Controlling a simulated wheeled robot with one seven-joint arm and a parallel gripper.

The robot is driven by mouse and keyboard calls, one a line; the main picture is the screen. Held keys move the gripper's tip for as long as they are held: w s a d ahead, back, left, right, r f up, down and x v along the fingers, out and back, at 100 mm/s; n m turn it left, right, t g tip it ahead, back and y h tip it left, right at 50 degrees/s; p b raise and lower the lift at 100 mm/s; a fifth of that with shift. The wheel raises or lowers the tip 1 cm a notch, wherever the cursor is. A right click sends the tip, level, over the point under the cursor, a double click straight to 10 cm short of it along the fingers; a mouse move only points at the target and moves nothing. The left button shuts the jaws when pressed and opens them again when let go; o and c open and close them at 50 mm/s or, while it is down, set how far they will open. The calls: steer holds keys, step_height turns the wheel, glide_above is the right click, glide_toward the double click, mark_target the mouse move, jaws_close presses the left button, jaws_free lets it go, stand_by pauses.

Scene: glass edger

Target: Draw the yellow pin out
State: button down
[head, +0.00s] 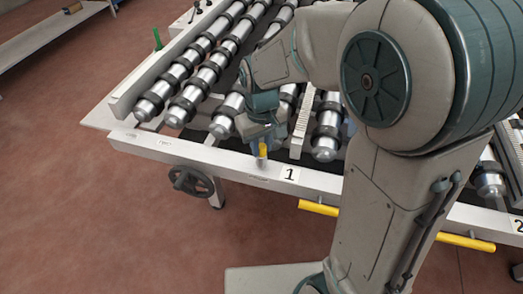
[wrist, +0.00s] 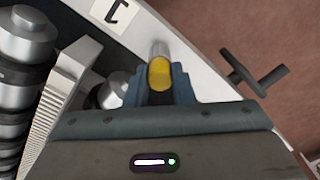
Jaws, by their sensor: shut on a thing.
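The yellow pin (head: 262,150) shows in the head view at the front rail of the roller table, left of the label "1". In the wrist view its yellow end (wrist: 160,74) sits between the fingers, with a silvery metal part (wrist: 159,49) beyond it, over the white rail. My gripper (head: 263,144) is shut on the yellow pin; it also shows in the wrist view (wrist: 160,88). Whether the pin's shaft is still in a hole cannot be told, as the fingers and rail hide it.
A dark handwheel (head: 192,182) sticks out under the front rail (head: 205,157), left of the gripper. Metal rollers (head: 205,75) with black rings lie behind it. A yellow bar (head: 318,208) runs below the rail at right. The red floor in front is clear.

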steer(key=shift+r+p, duration=0.5)
steer(key=shift+r, duration=0.2)
stand_by(0.3)
steer(key=shift+r+p, duration=2)
steer(key=shift+r, duration=0.6)
step_height(320, 180, up, 4)
steer(key=p, duration=0.3)
